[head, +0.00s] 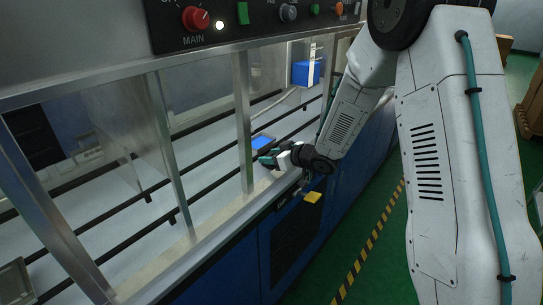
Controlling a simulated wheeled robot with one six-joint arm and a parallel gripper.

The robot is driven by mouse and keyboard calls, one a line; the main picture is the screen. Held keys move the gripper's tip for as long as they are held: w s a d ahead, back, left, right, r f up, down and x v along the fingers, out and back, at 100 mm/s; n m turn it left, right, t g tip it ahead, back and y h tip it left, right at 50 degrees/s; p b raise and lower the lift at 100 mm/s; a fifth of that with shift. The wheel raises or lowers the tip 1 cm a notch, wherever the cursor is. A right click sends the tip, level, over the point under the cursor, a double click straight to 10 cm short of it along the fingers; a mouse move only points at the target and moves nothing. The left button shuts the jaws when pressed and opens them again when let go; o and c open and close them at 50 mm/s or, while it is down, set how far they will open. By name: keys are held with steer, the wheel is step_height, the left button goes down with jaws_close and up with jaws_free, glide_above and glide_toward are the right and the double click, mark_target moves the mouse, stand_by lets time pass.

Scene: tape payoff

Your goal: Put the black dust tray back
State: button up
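My arm reaches down from the upper right to the machine's front ledge. My gripper (268,158), with teal-coloured fingertips, is just inside the ledge, close to a small blue block (262,142). The gripper is small and seen from behind, so I cannot tell whether it is open or holds anything. I cannot make out the black dust tray with certainty. A dark slatted panel (297,240) is in the blue cabinet front below the ledge. A small yellow piece (313,197) shows just below my wrist, at the cabinet's upper edge.
Metal posts (243,120) and clear panels stand along the machine front. Black rails (130,238) run over its pale bed. A control panel (250,18) is above. Green floor with a yellow-black stripe (366,250) lies right; brown boxes (531,100) stand at the far right.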

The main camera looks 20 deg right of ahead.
steer(key=shift+r, duration=0.2)
steer(key=shift+s+d+r, duration=0.15)
steer(key=shift+s+d, duration=0.05)
steer(key=shift+s, duration=0.05)
steer(key=v, duration=1.1)
steer(key=shift+s, duration=0.15)
steer(key=s+d+r+m+g+h, duration=0.2)
steer(key=s+d+r+m+h, duration=0.3)
steer(key=s+d+r+h, duration=0.4)
steer(key=s+a+r+m+g, duration=0.1)
steer(key=s+a+g, duration=0.2)
steer(key=s, duration=1)
steer(key=s+a+r+m+g+y, duration=0.1)
steer(key=s+a+g, duration=0.3)
steer(key=s, duration=0.9)
steer(key=shift+s+a+r+g, duration=0.2)
steer(key=shift+a+r+g, duration=0.1)
steer(key=shift+a+r, duration=0.5)
